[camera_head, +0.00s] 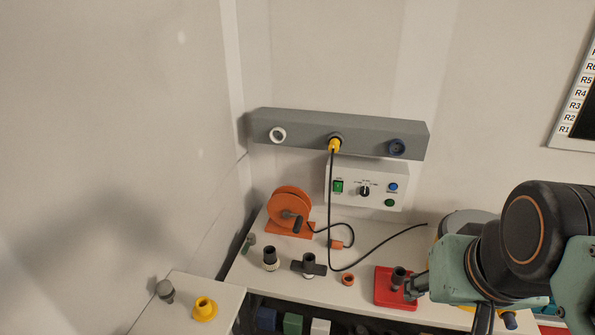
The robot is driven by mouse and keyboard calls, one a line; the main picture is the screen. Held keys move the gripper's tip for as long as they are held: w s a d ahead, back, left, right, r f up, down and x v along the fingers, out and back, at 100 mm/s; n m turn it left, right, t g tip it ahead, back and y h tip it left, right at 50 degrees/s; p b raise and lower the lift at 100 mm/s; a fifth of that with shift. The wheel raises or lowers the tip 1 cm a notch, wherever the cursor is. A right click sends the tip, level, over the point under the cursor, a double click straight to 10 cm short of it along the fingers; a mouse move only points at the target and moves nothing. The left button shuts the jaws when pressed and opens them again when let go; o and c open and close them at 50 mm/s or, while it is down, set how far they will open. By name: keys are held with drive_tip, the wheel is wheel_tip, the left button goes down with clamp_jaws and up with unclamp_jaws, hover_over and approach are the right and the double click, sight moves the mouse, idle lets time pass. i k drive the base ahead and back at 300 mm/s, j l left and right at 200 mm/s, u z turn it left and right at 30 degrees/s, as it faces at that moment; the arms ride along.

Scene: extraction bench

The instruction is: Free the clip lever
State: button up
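No part is plainly recognisable as the clip lever. A red base (385,291) on the bench carries a dark grey upright part (398,276), which may be it. My gripper (413,286) reaches in from the right, with its fingertips at or very near the right side of this part. Whether the fingers touch or enclose it, and how far apart they are, is too small to tell. My arm hides the bench to the right of the red base.
The white bench (330,292) holds an orange reel (287,208), a black T-shaped part (309,266), a black-and-white fitting (270,259) and an orange ring (348,280). A black cable hangs from a yellow plug (335,145) in the grey rail (375,137) and crosses the bench. A control box (345,199) stands behind.

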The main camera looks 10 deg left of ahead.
sight(251, 237)
drive_tip(key=u, duration=1.1)
drive_tip(key=i+l, duration=0.25)
drive_tip(key=i, duration=0.2)
drive_tip(key=i+l, duration=0.25)
drive_tip(key=i, duration=0.2)
drive_tip(key=k+l+u, duration=0.15)
drive_tip(key=k+u, duration=0.2)
drive_tip(key=i+j+z, duration=0.2)
drive_tip(key=i+z, duration=0.2)
